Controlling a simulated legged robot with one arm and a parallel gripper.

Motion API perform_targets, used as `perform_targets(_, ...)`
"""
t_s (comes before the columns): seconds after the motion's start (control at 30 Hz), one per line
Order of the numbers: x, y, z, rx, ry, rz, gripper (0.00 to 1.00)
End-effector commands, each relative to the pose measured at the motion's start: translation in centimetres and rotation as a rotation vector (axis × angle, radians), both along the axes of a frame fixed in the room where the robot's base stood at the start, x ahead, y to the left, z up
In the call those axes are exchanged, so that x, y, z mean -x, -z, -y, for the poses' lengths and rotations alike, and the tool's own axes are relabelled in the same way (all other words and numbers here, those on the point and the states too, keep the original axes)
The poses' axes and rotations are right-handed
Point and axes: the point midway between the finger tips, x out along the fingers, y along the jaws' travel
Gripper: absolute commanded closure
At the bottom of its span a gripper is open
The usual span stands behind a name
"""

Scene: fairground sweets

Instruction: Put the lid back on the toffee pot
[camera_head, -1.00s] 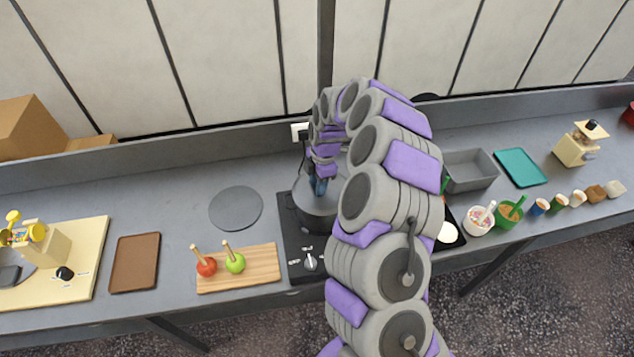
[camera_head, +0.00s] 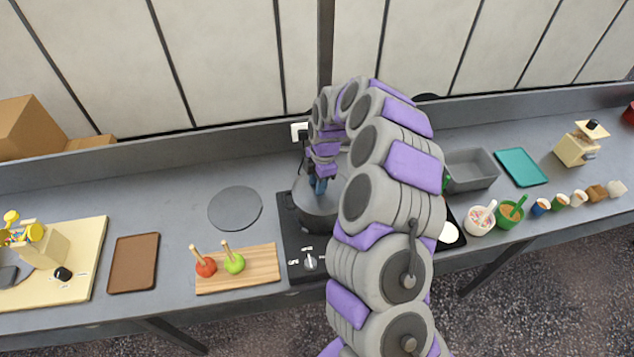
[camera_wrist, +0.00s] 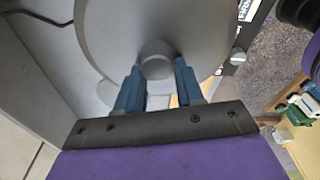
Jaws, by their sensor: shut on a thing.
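The toffee pot (camera_head: 310,219) is a dark grey round pot on the black hob, partly hidden by my arm. My gripper (camera_head: 319,187) is right above it, pointing down. In the wrist view my gripper (camera_wrist: 158,72) has its two blue fingers shut on the round knob (camera_wrist: 157,57) of the grey lid. The lid (camera_wrist: 205,30) fills the top middle of that view. In the head view the lid (camera_head: 333,188) shows as a lighter grey disc at the pot's mouth. I cannot tell whether it rests fully on the rim.
A bare grey round mat (camera_head: 235,208) lies left of the hob (camera_head: 294,262). A wooden board (camera_head: 258,278) with two apples on sticks is in front. A grey tray (camera_head: 472,183), a teal tray (camera_head: 521,168) and several small tubs stand right. A wall runs behind.

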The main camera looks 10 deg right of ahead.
Motion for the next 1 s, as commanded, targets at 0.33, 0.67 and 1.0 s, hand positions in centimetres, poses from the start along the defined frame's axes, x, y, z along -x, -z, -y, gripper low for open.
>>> perform_targets(0.33,-0.01,-0.04,0.00,0.000,0.000,0.000,1.00)
perform_targets(0.67,-0.02,-0.03,0.00,0.000,0.000,0.000,0.37)
perform_targets(1.0,-0.01,-0.02,0.00,0.000,0.000,0.000,0.21)
